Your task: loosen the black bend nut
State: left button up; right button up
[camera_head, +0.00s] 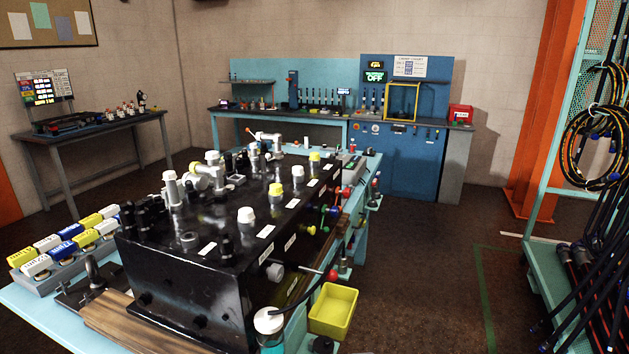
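A large black manifold block (190,285) stands on the light blue bench (60,318) in front of me. Several fittings rise from its top, some with white or yellow caps. Black fittings (226,238) stand near its front, and more stand at its left edge (145,217). I cannot tell which of them is the black bend or its nut at this size. Neither of my grippers shows in this view.
A tray of white, yellow and blue labelled blocks (45,280) lies left of the manifold. A hose rack (545,260) stands far right. The floor (420,260) between is clear.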

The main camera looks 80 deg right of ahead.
aim_at(202, 197)
jog(key=z, duration=2.65)
